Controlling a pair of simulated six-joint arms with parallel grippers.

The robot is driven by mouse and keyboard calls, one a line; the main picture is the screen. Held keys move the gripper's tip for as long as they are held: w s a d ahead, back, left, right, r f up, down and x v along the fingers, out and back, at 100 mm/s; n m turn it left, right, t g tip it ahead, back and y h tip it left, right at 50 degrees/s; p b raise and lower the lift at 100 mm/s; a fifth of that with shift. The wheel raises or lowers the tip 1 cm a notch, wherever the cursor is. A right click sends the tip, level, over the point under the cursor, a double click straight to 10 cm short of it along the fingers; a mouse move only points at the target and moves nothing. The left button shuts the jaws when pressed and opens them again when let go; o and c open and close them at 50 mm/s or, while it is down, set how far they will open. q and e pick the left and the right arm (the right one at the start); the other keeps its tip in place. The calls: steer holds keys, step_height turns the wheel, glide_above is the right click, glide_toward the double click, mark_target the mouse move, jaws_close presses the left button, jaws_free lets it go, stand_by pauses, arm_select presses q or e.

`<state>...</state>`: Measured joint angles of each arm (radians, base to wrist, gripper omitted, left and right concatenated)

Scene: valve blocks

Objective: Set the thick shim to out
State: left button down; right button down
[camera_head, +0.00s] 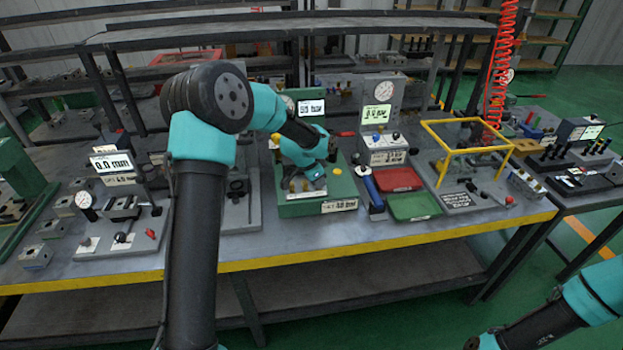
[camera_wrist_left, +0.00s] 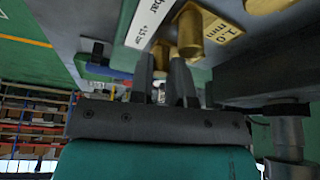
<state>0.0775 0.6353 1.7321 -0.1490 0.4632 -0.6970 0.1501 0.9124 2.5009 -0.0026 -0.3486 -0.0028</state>
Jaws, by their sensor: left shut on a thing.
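A green valve block (camera_head: 318,205) with a lit display (camera_head: 311,107) behind it stands on the bench's front middle. My left gripper (camera_head: 318,176) reaches down over its top. The wrist view shows my left gripper's fingers (camera_wrist_left: 166,72) close together, shut on a small brass peg (camera_wrist_left: 160,56) that is mostly hidden between them. Close by is a thicker brass knob (camera_wrist_left: 190,30) next to a yellow plate marked 1.0 mm (camera_wrist_left: 224,30). I cannot tell which shim the held peg belongs to. My right arm enters at the lower right; its gripper is outside the frame.
A red tray (camera_head: 397,180) and a green tray (camera_head: 414,207) lie to the right, with a blue-handled tool (camera_head: 371,188) beside them. A gauge stand (camera_head: 380,115) stands behind. A yellow frame (camera_head: 470,150) stands further right. The bench's yellow front edge (camera_head: 300,259) is clear.

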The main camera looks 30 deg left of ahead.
arm_select(q)
steer(key=shift+s+d, duration=0.15)
steer(key=shift+s, duration=0.05)
steer(key=c, duration=1.4)
jaws_free()
steer(key=shift+o, duration=0.2)
steer(key=v, duration=1.2)
steer(key=shift+f, duration=0.1)
